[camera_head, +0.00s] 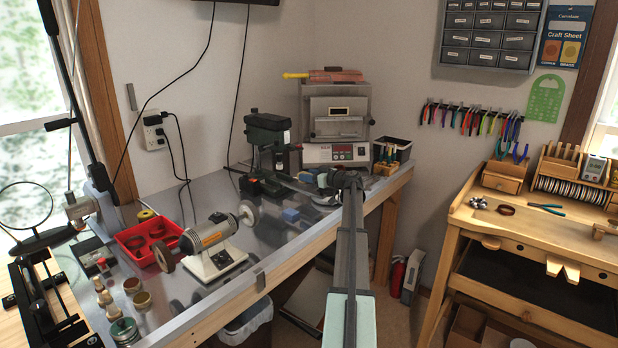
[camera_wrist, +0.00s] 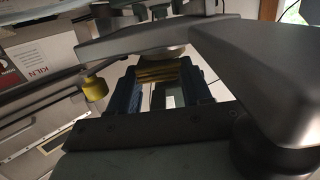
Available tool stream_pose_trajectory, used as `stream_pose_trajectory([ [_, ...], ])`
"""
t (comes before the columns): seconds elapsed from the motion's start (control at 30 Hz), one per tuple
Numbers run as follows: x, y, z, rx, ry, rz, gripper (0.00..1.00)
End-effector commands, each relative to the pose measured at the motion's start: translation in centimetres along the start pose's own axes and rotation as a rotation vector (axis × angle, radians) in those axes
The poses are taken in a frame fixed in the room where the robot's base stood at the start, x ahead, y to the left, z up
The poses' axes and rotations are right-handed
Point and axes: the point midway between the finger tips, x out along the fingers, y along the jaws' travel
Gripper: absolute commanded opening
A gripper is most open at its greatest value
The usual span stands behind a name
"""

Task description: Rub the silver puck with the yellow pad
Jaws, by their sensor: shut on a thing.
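My gripper (camera_wrist: 158,68) is shut on the yellow pad (camera_wrist: 157,74), which shows as a banded yellow block between its dark blue fingers in the wrist view. A pale, rounded grey surface (camera_wrist: 163,52) lies just past the pad. It could be the silver puck, but I cannot tell, nor whether the pad touches it. In the head view my arm reaches over the metal-topped bench (camera_head: 215,190), and its links hide the gripper and pad. I cannot make out the puck there for certain.
The kiln (camera_head: 336,118) and a green drill press (camera_head: 268,135) stand at the back. A polishing motor (camera_head: 210,237) and a red tray (camera_head: 148,241) are to the left. Some bench top between them is clear.

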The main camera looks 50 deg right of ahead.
Motion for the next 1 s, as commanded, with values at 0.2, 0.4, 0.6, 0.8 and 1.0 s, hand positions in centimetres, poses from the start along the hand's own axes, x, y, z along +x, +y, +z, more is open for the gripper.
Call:
stream_pose_trajectory([
  [0.2,0.0,-1.2,0.1,0.0,-0.001,-0.001,0.02],
  [0.4,0.0,-1.8,0.0,0.0,-0.001,-0.001,0.02],
  [0.6,0.1,-1.1,0.1,0.0,-0.001,0.0,0.02],
  [0.8,0.1,0.0,0.1,0.0,-0.001,0.0,0.02],
  [1.0,0.0,0.1,0.1,0.0,-0.001,0.0,0.02],
])
